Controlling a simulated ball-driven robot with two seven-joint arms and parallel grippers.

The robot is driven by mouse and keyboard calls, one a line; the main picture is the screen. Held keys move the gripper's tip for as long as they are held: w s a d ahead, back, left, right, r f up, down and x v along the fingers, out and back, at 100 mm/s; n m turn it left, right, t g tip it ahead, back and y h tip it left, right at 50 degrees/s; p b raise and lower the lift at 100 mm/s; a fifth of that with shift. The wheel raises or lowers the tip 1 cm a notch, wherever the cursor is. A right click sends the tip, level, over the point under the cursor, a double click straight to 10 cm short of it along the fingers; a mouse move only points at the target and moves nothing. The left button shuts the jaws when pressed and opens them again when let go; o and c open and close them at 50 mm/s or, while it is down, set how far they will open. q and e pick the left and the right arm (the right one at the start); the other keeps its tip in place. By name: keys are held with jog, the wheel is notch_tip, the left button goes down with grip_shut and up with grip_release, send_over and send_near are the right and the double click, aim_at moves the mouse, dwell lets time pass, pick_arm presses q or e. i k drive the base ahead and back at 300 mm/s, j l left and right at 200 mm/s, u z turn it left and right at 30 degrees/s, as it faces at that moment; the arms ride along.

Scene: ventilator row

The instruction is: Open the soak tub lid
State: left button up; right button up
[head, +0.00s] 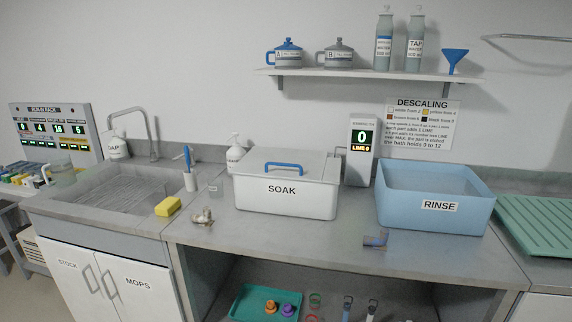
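The soak tub (285,199) is a white box labelled SOAK in the middle of the counter. Its grey-white lid (317,164) lies closed on top. A blue handle (284,166) stands up from the lid. The inside of the tub is hidden. Neither of my grippers shows in the head view.
A blue RINSE tub (436,215) stands right of the soak tub, with a pipe elbow (375,240) in front. A display unit (360,150) stands behind. A metal fitting (203,217) and yellow sponge (168,206) lie left. A shelf (369,75) hangs above.

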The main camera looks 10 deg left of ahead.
aim_at(274, 163)
jog(key=i+j, duration=0.25)
jog(key=i, duration=0.2)
jog(key=i+j, duration=0.3)
jog(key=i, duration=0.2)
